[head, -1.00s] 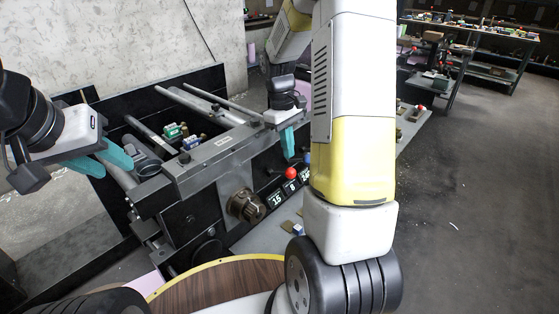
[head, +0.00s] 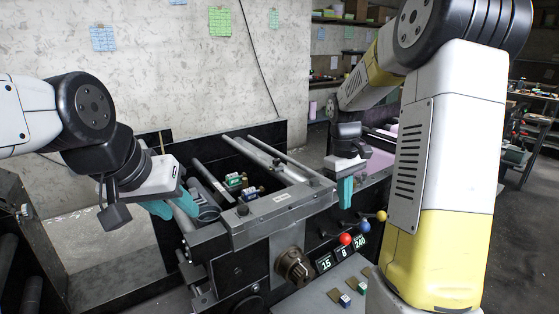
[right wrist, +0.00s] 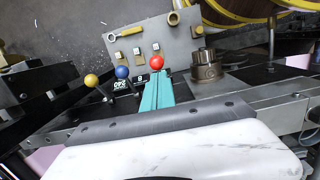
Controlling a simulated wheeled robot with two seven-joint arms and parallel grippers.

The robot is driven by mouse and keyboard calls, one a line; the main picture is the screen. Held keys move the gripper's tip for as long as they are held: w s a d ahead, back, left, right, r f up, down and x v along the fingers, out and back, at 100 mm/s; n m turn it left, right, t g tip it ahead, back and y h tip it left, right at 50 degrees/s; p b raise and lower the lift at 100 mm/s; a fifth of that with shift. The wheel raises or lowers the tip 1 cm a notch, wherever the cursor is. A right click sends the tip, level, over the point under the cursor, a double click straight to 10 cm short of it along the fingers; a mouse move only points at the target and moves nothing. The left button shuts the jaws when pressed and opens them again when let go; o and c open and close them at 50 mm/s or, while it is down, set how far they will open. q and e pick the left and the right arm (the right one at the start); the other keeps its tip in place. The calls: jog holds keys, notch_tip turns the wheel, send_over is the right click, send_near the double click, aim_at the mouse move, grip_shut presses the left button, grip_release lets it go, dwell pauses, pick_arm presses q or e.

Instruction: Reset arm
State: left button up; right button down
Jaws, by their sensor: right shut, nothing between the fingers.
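My left gripper (head: 174,206) hangs over the left end of a grey and black machine (head: 285,210), with its teal fingers close to a dark round cup-like part (head: 207,214). Its two fingers appear spread apart. My right gripper (head: 345,193) points down in front of the machine's right side, above the coloured knobs. In the right wrist view its teal fingers (right wrist: 157,92) lie together with nothing between them, and their tips are near the red knob (right wrist: 156,62) in the picture. I cannot tell whether they touch it.
Red (head: 345,239), blue (head: 363,226) and yellow (head: 381,216) knobs stand on levers beside number displays (head: 341,252).

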jog(key=s+a+r+m+t+y, duration=0.1)
jog(key=s+a+r+m+t, duration=0.1)
jog(key=s+r, duration=0.4)
jog(key=s+a+r+m+t+y, duration=0.2)
jog(key=s+a+r+t, duration=0.3)
jog(key=s, duration=0.7)
jog(key=shift+a+r+m, duration=0.5)
jog(key=shift+a+r, duration=0.05)
jog(key=shift+a, duration=0.45)
